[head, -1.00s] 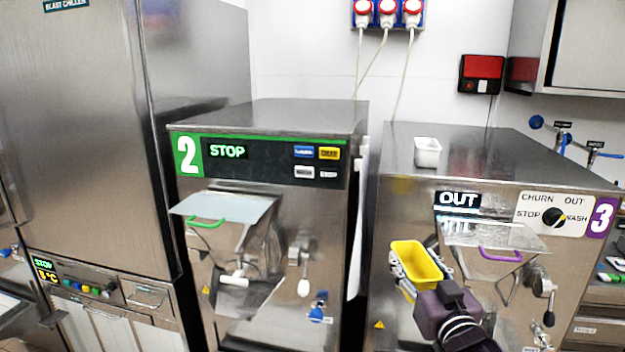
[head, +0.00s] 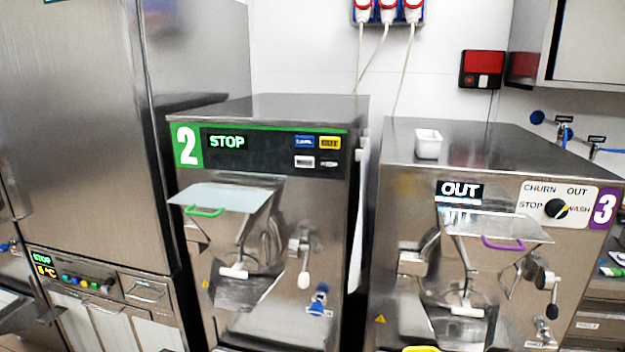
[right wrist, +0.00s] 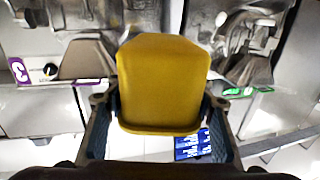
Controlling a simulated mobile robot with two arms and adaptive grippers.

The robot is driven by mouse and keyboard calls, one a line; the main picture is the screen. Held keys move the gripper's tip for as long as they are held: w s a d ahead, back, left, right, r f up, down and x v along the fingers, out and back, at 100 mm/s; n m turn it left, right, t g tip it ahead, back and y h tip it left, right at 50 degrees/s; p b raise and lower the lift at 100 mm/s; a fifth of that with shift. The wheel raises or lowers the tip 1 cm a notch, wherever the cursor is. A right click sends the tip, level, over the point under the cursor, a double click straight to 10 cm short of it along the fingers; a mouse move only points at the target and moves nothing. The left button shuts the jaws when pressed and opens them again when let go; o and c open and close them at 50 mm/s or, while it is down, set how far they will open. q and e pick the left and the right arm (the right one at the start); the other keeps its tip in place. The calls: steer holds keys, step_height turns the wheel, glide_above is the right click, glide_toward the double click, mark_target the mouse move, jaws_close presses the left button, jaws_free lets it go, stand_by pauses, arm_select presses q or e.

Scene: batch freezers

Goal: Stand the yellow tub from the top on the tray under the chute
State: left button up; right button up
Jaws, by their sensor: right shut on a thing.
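The yellow tub (right wrist: 162,85) is held between the two fingers of my right gripper (right wrist: 160,112) in the right wrist view. In the head view only a sliver of its yellow rim (head: 421,349) shows at the bottom edge, in front of machine 3 (head: 405,215). My right gripper is out of the head view. Machine 3's outlet chute (head: 465,300) is low on its front, with OUT lit above. I cannot make out a tray under this chute. My left gripper is not in view.
A small white tub (head: 428,147) stands on top of machine 3. Machine 2 (head: 265,105), showing STOP, stands to its left, with a narrow gap between. A purple handle (head: 503,244) and a lever (head: 550,283) stick out from machine 3's front.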

step_height(320, 180, down, 8)
steer(key=b, duration=0.6)
steer(key=shift+w, duration=0.15)
steer(key=shift+a+r, duration=0.1)
steer(key=a+r+n+g+y, duration=0.2)
steer(key=a+n+g+y, duration=0.7)
steer(key=a+y, duration=0.7)
steer(key=shift+a+n+g, duration=0.35)
steer(key=shift+n+g, duration=0.05)
steer(key=shift+n, duration=1.4)
